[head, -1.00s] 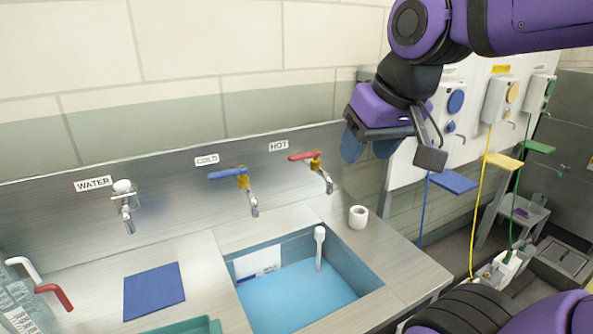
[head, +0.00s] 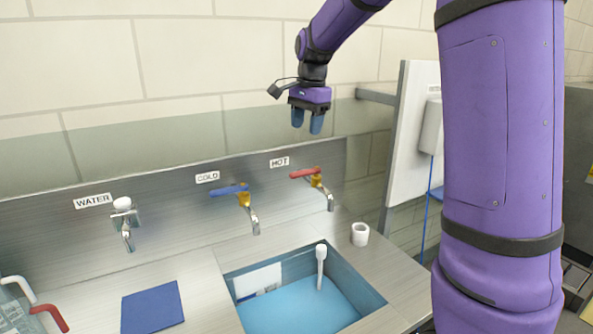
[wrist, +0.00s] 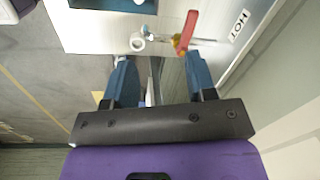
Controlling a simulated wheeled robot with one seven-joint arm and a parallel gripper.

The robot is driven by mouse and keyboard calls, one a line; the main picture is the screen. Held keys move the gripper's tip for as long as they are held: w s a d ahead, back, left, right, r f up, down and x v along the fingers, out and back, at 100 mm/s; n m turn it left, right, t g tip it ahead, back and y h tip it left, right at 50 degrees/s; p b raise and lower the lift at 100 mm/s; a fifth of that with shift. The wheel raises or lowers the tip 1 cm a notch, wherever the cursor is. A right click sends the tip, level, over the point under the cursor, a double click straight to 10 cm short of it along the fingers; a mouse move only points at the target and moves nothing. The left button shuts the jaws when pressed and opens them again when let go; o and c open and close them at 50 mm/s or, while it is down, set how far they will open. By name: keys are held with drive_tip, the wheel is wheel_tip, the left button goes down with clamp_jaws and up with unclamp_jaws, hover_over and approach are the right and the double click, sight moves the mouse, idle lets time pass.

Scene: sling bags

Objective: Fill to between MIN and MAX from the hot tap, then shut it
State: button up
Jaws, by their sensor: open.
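The hot tap's red lever (head: 305,173) points left from its yellow valve, under the HOT sign (head: 279,162). Its spout hangs toward the sink's right back corner. I cannot tell whether water runs from it. The sink (head: 374,300) is blue inside, with a white plate (head: 262,278) on its back wall; its marks are too small to read. Whether the blue is water is unclear. My gripper (head: 306,122) is open and empty, fingers down, well above the hot tap. In the wrist view, the red lever (wrist: 187,30) shows beyond my open fingers (wrist: 160,78).
The cold tap (head: 228,190) with a blue lever and a WATER outlet (head: 123,215) are to the left. A white standpipe (head: 320,265) stands in the sink. A white cup or roll (head: 360,234) sits at the counter's right. A blue mat (head: 152,308) lies left of the sink.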

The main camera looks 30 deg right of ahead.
sight(297, 172)
drive_tip(key=w+d+f+m+g, duration=0.1)
drive_tip(key=w+d+f+m, duration=0.1)
drive_tip(key=w+f+m, duration=0.5)
drive_tip(key=f+n, duration=0.1)
drive_tip(key=f, duration=0.2)
drive_tip(key=w+f+n, duration=0.1)
drive_tip(key=f, duration=0.2)
drive_tip(key=f+n, duration=0.1)
drive_tip(key=f, duration=0.2)
drive_tip(key=shift+w+d+f, duration=0.1)
drive_tip(key=shift+w+f, duration=0.3)
clamp_jaws()
